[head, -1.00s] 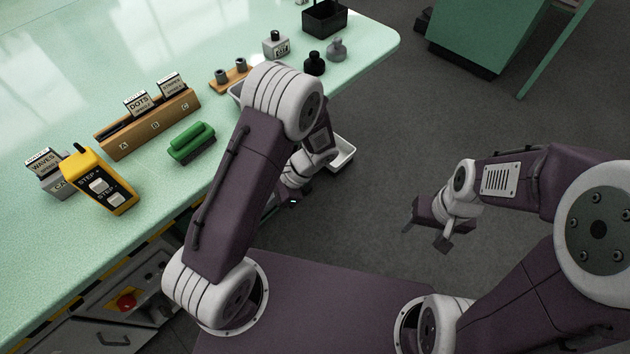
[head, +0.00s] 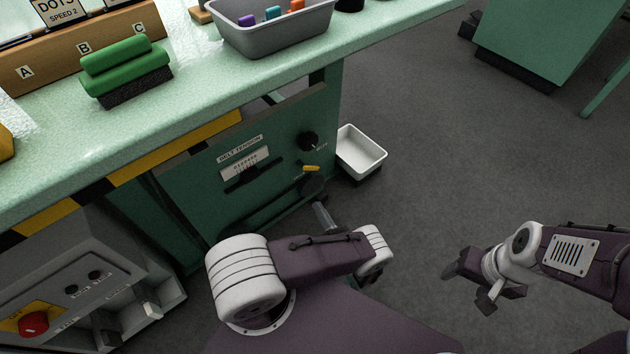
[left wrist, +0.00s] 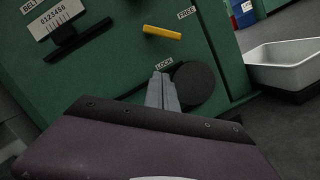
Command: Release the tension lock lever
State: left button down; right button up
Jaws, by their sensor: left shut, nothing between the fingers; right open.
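The tension lock lever shows a yellow grip (head: 311,168) on the green belt tension panel (head: 215,185). In the left wrist view the yellow grip (left wrist: 162,32) lies nearly level, between the FREE label (left wrist: 187,13) at upper right and the LOCK label (left wrist: 164,64) below. My left gripper (left wrist: 162,78) is shut and empty, below the grip and apart from it in the picture, beside a dark round part (left wrist: 194,84). In the head view the left fingers (head: 320,208) are partly hidden by shadow and my arm. My right gripper (head: 471,287) is open and empty over the floor.
A black knob (head: 308,140) and a scale with a slot (head: 243,163) are on the panel. A white bin (head: 361,152) stands to its right. The table edge (head: 380,38) overhangs above. A grey box with a red button (head: 33,323) is at lower left.

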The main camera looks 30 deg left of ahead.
pick_arm(q)
jog(key=w+a+r+b, duration=0.2)
jog(key=w+a+r, duration=0.2)
jog(key=w+a, duration=0.2)
jog(key=shift+w+r+b, duration=0.3)
jog(key=shift+w, duration=0.05)
pick_arm(e)
notch_tip(320, 180, down, 3)
jog(key=shift+r, duration=0.1)
pick_arm(q)
jog(key=shift+w, duration=0.15)
pick_arm(e)
jog(key=shift+w+r, duration=0.2)
jog(key=shift+w, duration=0.3)
